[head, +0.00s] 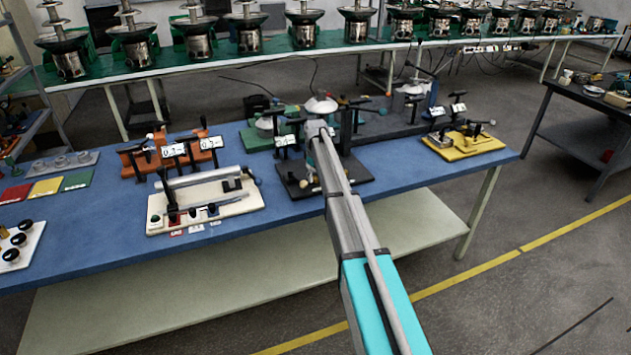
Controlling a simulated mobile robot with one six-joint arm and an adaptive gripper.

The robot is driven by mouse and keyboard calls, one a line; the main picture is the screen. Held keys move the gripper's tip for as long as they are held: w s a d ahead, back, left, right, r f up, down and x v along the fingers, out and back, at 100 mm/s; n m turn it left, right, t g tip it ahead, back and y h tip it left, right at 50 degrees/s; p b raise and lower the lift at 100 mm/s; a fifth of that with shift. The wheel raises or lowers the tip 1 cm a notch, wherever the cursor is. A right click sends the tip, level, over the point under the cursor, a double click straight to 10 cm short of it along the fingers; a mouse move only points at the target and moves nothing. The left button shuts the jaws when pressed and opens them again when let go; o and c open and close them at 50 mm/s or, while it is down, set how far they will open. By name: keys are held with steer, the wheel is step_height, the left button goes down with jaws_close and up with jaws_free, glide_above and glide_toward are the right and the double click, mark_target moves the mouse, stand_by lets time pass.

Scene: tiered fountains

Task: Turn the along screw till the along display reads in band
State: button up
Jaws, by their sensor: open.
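Several fixtures with small white displays and dark screws stand on the blue table (100,215). The orange fixture (135,163) carries two displays (173,150), and the yellow one (470,144) also has displays (438,112). My arm reaches over a black-based fixture (355,172) near the table's middle, with a display (330,132) at its upper part. I cannot tell which screw or display is the along one, and the readings are too small to read surely. My gripper (312,168) is open at the black-based fixture, largely hidden by my arm; contact with a screw cannot be seen.
A cream fixture (240,204) with a grey bar stands left of my arm. A green fixture (255,138) and a grey one (395,125) stand behind. Coloured plates (46,187) lie far left. The table's front right is clear.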

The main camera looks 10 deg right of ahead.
steer(key=shift+f, duration=0.25)
jaws_close()
stand_by(0.4)
